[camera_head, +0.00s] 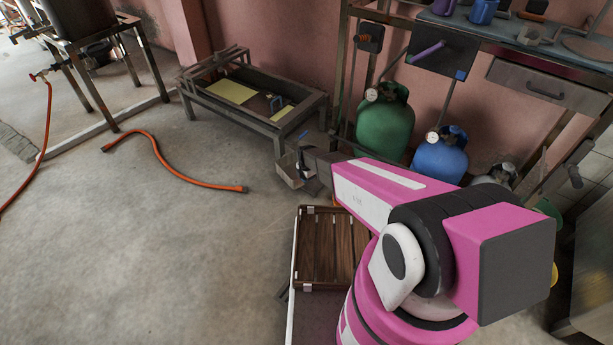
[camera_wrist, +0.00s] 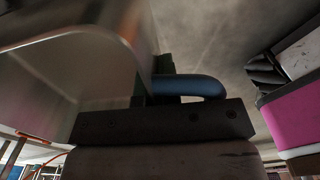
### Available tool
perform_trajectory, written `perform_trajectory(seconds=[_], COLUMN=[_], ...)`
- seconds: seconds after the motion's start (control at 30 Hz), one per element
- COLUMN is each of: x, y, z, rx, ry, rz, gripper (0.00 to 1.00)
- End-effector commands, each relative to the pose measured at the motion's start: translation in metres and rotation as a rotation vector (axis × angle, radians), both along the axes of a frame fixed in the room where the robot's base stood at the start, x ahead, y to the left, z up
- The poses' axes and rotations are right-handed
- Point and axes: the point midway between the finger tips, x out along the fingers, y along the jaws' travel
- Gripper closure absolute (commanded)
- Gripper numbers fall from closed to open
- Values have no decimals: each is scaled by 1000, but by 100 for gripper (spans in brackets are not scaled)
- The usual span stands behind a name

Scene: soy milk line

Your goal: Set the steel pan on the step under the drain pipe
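The steel pan (camera_wrist: 70,75) fills the left of the wrist view, a shiny wall with a bent rim. Its blue handle (camera_wrist: 190,86) passes between the dark fingers of my gripper (camera_wrist: 155,88), which appears shut on it. In the head view my gripper (camera_head: 311,165) is at the far end of my pink arm. The pan (camera_head: 289,171) shows there as a small grey shape just left of the gripper, above the floor. Most of the pan is cut off or hidden. I cannot clearly identify the step or the drain pipe.
A low metal frame with a basin (camera_head: 300,117) stands behind the gripper. Green (camera_head: 385,122) and blue (camera_head: 440,155) gas cylinders stand under a bench (camera_head: 545,50) at right. A tank on legs (camera_head: 75,18) is at upper left. An orange hose (camera_head: 170,172) lies on open floor.

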Motion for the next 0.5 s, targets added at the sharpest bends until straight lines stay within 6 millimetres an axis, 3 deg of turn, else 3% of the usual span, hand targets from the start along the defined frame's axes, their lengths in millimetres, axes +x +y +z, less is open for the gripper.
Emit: perform_trajectory(seconds=[0.03,0.2,0.37,0.5], x=[-4,-21,-30,-22], y=[7,17,21,16], z=[-25,-74,-97,-102], rx=[0,0,0,1], ry=[2,1,0,-2], rz=[56,210,284,300], gripper=[100,100,100,100])
